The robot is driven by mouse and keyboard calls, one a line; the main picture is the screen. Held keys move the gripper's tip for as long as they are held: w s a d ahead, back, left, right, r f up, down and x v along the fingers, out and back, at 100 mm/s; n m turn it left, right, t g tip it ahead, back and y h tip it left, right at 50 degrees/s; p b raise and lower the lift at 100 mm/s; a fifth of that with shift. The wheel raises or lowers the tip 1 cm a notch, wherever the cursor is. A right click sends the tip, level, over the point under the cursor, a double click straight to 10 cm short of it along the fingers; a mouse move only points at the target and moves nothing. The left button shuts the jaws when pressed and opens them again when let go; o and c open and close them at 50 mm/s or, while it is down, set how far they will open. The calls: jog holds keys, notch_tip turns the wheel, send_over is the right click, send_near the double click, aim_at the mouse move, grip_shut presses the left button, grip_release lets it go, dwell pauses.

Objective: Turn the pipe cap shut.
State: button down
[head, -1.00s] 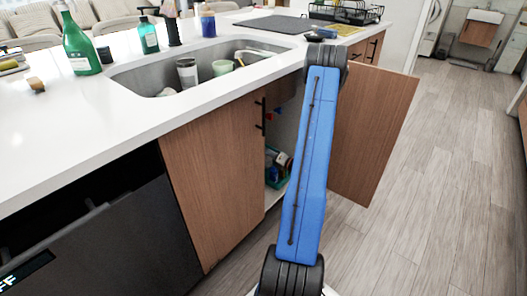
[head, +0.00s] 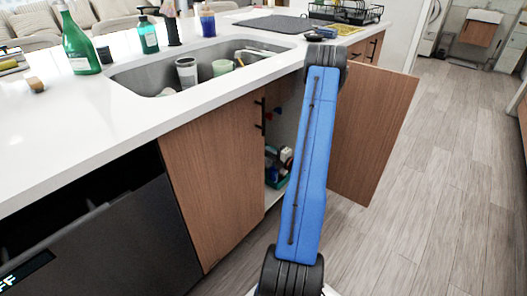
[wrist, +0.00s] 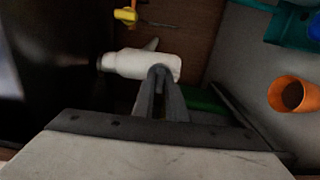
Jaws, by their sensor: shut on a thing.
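In the wrist view, a white pipe piece (wrist: 128,63) lies across the picture inside the dim cabinet, with a darker end at its left. A short white branch rises from its upper side. My gripper (wrist: 160,73) has its fingertips close together at the right part of this white piece, which I take to be the pipe cap. The fingers are shut on it and hide the part between them. I cannot make out the cap's edge or how far it is turned. In the head view, the gripper and the pipe are hidden behind my blue arm.
In the wrist view, an orange cup (wrist: 292,94) and a teal bin (wrist: 290,24) stand at the right, and a yellow item (wrist: 125,15) is above. In the head view, the open cabinet door (head: 372,132) is right of my arm, under the counter (head: 110,115).

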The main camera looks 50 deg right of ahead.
jog(key=shift+d, duration=0.1)
dwell(0.4)
jog(key=c, duration=1.8)
grip_release()
jog(key=s+d, duration=0.1)
jog(key=s, duration=1.6)
jog(key=shift+s+d, duration=0.15)
